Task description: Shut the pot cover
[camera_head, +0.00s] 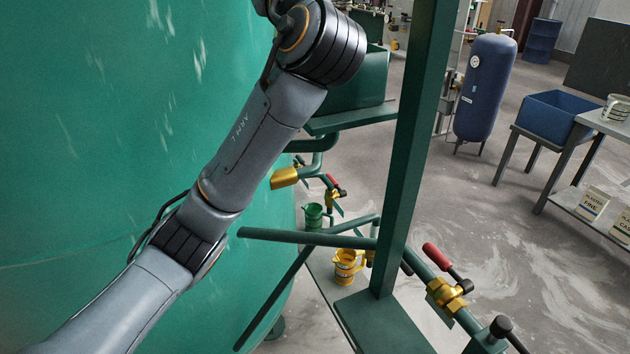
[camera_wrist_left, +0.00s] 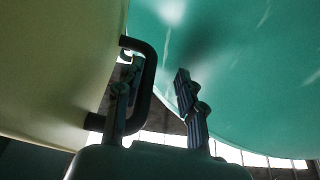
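In the left wrist view, a pale yellow-green curved surface, likely the pot cover (camera_wrist_left: 55,65), fills the left side. A black bar handle (camera_wrist_left: 149,80) stands out from it. The large teal pot wall (camera_wrist_left: 235,70) curves across the right; it also fills the left of the head view (camera_head: 90,120). My left gripper (camera_wrist_left: 158,72) is open around the handle bar, one finger between the bar and the cover, the other outside it with a gap. In the head view my left arm reaches up past the top edge, so its gripper is hidden there. My right gripper is out of view.
A green post (camera_head: 413,150) and green pipes with a red-handled brass valve (camera_head: 447,292) stand right of the pot. A yellow jug (camera_head: 347,266) sits low beside them. A blue tank (camera_head: 485,88) and blue bin (camera_head: 548,115) stand farther back, with open floor between.

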